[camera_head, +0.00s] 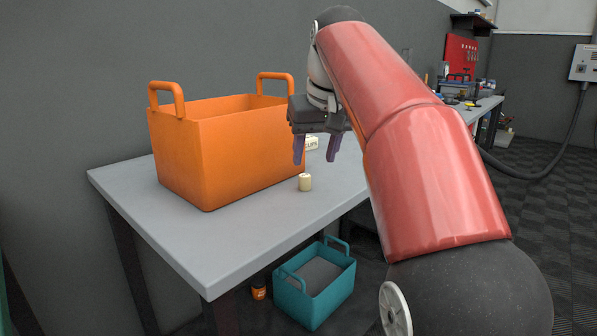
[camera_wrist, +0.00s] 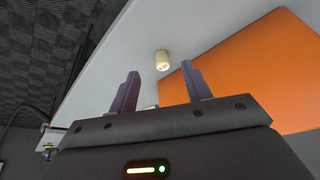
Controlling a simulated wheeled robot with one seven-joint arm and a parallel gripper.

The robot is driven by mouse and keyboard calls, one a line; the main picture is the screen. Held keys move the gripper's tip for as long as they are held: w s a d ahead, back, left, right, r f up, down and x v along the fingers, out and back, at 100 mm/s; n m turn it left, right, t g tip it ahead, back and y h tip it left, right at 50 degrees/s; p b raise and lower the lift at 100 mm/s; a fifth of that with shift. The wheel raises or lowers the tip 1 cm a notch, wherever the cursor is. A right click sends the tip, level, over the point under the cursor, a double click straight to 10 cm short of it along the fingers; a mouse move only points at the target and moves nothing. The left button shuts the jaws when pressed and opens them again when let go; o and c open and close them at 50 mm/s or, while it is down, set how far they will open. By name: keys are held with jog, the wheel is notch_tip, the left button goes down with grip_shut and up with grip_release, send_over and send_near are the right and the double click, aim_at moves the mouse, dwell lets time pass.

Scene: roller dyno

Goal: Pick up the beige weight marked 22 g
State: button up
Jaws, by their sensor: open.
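A small beige cylindrical weight (camera_head: 305,183) stands upright on the grey table (camera_head: 230,230), just right of the orange bin. In the wrist view the weight (camera_wrist: 162,61) shows beyond the fingers, roughly in line with the gap between them. Its marking is too small to read. My gripper (camera_head: 316,160) is open and empty, pointing down above the table near the weight. The two fingers also show in the wrist view (camera_wrist: 160,72), apart from the weight.
An orange bin (camera_head: 225,155) with two raised handles stands close left of the weight. A small pale labelled box (camera_head: 312,142) is partly hidden behind my gripper. A teal basket (camera_head: 315,300) is on the floor. The table's front is clear.

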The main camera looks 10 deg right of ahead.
aim_at(305, 175)
jog(key=w+f, duration=0.1)
jog(key=f, duration=0.1)
jog(key=w+f+b, duration=0.1)
jog(key=w+f, duration=0.1)
jog(key=w+f+b, duration=0.1)
jog(key=w+f, duration=0.1)
jog(key=shift+w+a, duration=0.25)
jog(key=shift+c, duration=0.4)
jog(key=c, duration=1)
